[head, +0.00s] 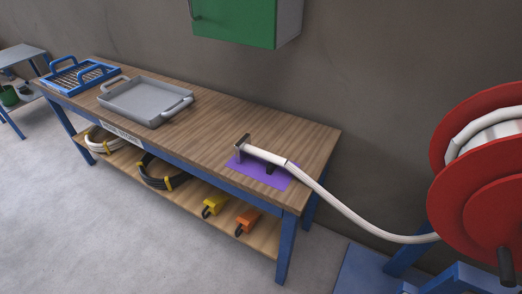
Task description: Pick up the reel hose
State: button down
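The reel hose (345,210) is white and runs from a large red reel (470,215) at the right edge, sags in mid-air, and rises to the wooden workbench (225,125). Its end section lies on a purple mat (240,172) near the bench's right end. A grey metal fitting (242,145) stands at the tip of the hose, and a small dark part shows beneath the hose. More white hose is wound inside the reel. My gripper is not in view.
A grey tray (146,102) and a blue rack (80,76) stand on the bench's left part. Hose coils (165,172) and yellow and orange tools (248,219) lie on the lower shelf. A green cabinet (235,22) hangs above. The grey floor (100,235) in front is clear.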

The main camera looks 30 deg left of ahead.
aim_at(243, 148)
jog(key=i+j, duration=0.35)
jog(key=j, duration=0.15)
jog(key=i+j+u, duration=0.1)
jog(key=i+j, duration=0.25)
jog(key=j, duration=0.15)
jog(key=i+j, duration=0.4)
jog(key=k+j+u, duration=0.05)
jog(key=j, duration=0.05)
